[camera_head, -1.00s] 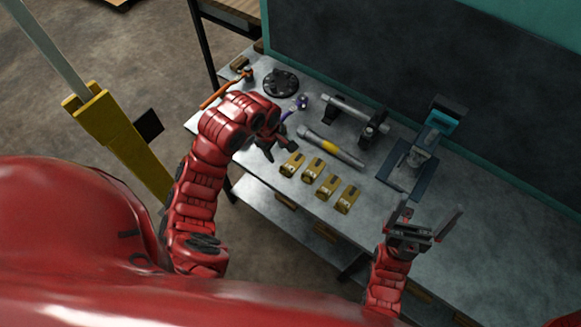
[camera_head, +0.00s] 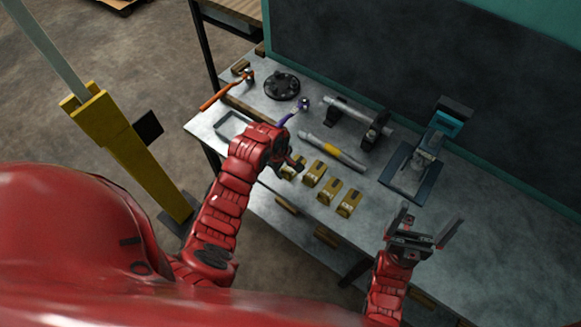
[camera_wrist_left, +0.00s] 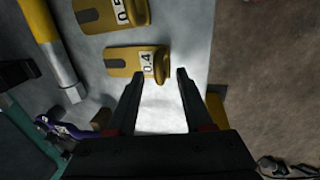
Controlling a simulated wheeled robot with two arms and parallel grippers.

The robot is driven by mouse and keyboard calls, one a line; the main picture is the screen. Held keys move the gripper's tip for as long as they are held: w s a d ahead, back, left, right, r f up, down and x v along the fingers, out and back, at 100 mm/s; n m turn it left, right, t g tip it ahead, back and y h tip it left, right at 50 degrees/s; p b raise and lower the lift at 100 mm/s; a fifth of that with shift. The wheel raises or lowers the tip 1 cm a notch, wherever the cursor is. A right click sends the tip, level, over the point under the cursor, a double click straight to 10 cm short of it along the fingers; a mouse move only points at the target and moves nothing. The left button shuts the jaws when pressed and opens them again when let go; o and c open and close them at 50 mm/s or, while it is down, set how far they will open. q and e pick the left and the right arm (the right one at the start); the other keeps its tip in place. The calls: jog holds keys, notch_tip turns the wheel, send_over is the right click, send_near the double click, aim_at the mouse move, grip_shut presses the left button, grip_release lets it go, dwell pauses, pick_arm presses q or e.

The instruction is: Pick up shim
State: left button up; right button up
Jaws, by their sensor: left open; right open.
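Several yellow shims lie in a row on the grey workbench (camera_head: 450,235). In the left wrist view, the shim marked 0.4 (camera_wrist_left: 128,60) lies just beyond my left fingertips, its rounded end in front of the gap. The shim marked 0.5 (camera_wrist_left: 100,18) lies beside it. The head view shows other shims (camera_head: 314,173), (camera_head: 329,190), (camera_head: 349,203). My left gripper (camera_head: 291,168) is open over the leftmost shim, partly hiding it; its fingers (camera_wrist_left: 161,74) hold nothing. My right gripper (camera_head: 431,217) is open and empty above the bench's front part.
A grey rod with a yellow band (camera_head: 330,148) lies behind the shims. A purple-handled tool (camera_head: 295,110), black disc (camera_head: 282,86), orange-handled hammer (camera_head: 225,92) and grey square frame (camera_head: 231,126) lie left. A vise-like fixture (camera_head: 420,160) stands right. The bench's right part is clear.

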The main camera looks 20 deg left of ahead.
pick_arm(q)
jog(key=shift+w+f, duration=0.1)
jog(key=shift+f, duration=0.15)
grip_shut()
dwell(0.3)
